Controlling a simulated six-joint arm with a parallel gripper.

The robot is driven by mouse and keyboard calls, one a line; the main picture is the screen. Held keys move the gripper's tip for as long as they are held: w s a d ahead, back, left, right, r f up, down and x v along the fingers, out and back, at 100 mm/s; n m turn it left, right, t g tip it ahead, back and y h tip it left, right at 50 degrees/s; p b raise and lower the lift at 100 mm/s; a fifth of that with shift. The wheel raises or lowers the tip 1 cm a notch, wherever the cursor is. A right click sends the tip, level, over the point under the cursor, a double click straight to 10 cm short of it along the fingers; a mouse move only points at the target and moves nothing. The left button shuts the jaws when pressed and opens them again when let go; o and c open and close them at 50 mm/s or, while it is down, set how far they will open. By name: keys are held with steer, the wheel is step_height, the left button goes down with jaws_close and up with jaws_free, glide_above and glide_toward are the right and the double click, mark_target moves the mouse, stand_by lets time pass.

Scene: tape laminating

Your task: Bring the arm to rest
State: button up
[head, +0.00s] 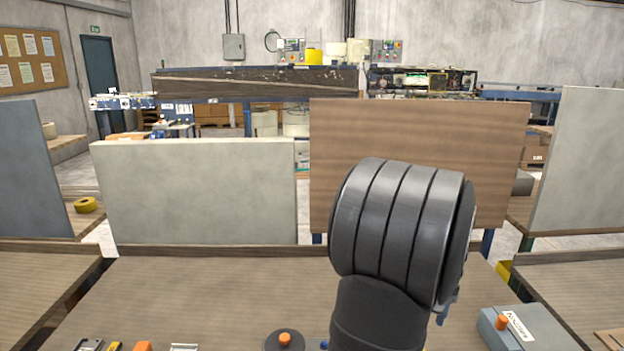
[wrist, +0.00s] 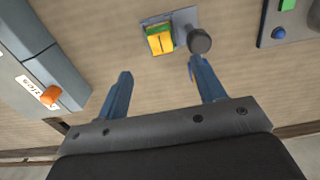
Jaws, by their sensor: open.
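My gripper (wrist: 160,80) shows in the wrist view with its two blue fingers spread apart and nothing between them. It hangs above the wooden table (wrist: 150,105). In the head view my dark arm fills the middle right and hides nearly all of the gripper. Beyond the fingertips in the wrist view lies a grey plate with a yellow and green block (wrist: 160,39) and a dark round knob (wrist: 199,41), apart from the fingers.
A grey box with an orange knob (head: 501,323) stands at the table's right. A dark disc with an orange knob (head: 285,341) and small parts sit at the front edge. Upright panels, one pale (head: 195,190) and one brown (head: 420,130), stand behind. The table's left middle is clear.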

steer(key=shift+f, duration=1.55)
steer(key=o, duration=0.8)
steer(key=shift+w+a+r+n, duration=0.1)
steer(key=shift+r+n, duration=0.3)
steer(key=shift+r, duration=0.05)
steer(key=a+r+n, duration=0.3)
steer(key=r+n, duration=0.5)
steer(key=n, duration=0.1)
steer(key=a+r+n, duration=0.3)
steer(key=r+n, duration=0.4)
steer(key=n, duration=0.1)
steer(key=f, duration=1)
steer(key=shift+w+d, duration=0.25)
steer(key=shift+d, duration=0.05)
